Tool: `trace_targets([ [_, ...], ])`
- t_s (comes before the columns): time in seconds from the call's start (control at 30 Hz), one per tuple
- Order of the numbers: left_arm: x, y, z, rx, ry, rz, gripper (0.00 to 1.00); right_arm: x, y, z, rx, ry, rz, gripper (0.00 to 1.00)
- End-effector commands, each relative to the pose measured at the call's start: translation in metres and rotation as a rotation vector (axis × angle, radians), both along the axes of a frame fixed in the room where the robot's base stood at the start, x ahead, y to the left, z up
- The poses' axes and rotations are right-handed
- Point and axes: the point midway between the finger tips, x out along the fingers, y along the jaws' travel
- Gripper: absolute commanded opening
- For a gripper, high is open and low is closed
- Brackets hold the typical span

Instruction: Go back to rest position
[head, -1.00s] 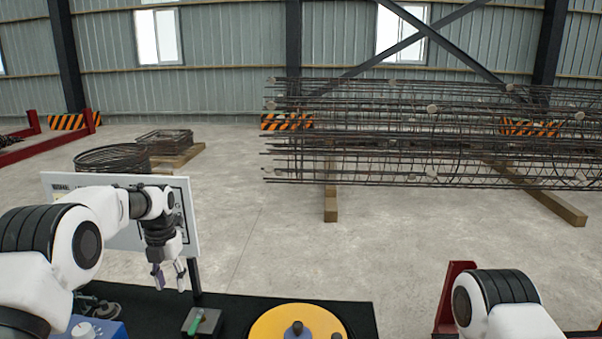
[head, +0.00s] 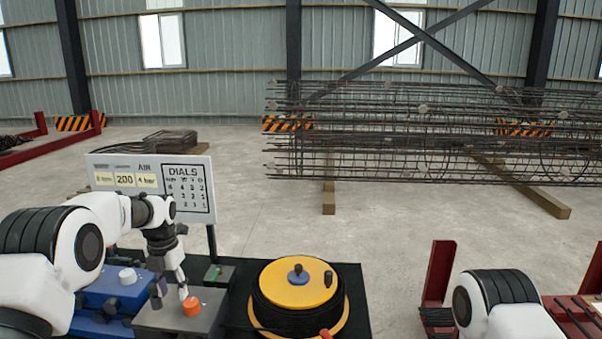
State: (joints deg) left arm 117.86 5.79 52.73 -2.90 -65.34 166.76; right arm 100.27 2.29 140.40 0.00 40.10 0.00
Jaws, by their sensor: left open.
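My left gripper (head: 171,291) is open and points down above a grey box. An orange knob (head: 191,306) on that box (head: 165,318) is just right of the fingertips; I cannot tell whether a finger touches it. Nothing shows between the fingers. My left arm is bent and comes in from the left edge. My right arm shows only as a white and black link at the lower right; its gripper is out of view.
A blue box (head: 97,291) with a white knob stands left of the grey box. A yellow-topped reel (head: 298,283) stands right. A sign board (head: 189,183) rises behind.

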Motion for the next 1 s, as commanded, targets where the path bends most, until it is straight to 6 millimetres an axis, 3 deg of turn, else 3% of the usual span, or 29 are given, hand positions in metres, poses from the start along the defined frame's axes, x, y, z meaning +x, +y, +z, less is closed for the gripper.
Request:
trace_targets([
  [0.27,-0.018,-0.008,-0.075,-0.003,0.005,-0.279,0.44,0.001,0.0,-0.014,0.0,-0.001,0.0,0.44],
  [0.47,-0.051,-0.017,-0.155,-0.007,0.005,-0.608,0.44,0.0,0.0,-0.028,0.0,-0.001,0.0,0.44],
  [0.57,-0.079,-0.023,-0.206,-0.009,0.004,-0.835,0.44,0.0,0.0,-0.038,0.0,0.0,0.0,0.44],
  [0.67,-0.127,-0.03,-0.269,-0.015,0.004,-1.148,0.44,0.001,0.0,-0.053,0.0,0.0,0.0,0.44],
  [0.8,-0.226,-0.042,-0.351,-0.019,-0.005,-1.71,0.44,0.001,0.0,-0.077,0.0,0.0,0.0,0.44],
  [0.9,-0.304,-0.048,-0.385,-0.016,-0.011,-2.124,0.44,0.001,0.0,-0.093,0.0,0.0,0.0,0.44],
  [1.0,-0.371,-0.052,-0.396,-0.007,-0.015,-2.499,0.44,0.001,0.0,-0.106,0.0,0.0,0.0,0.44],
])
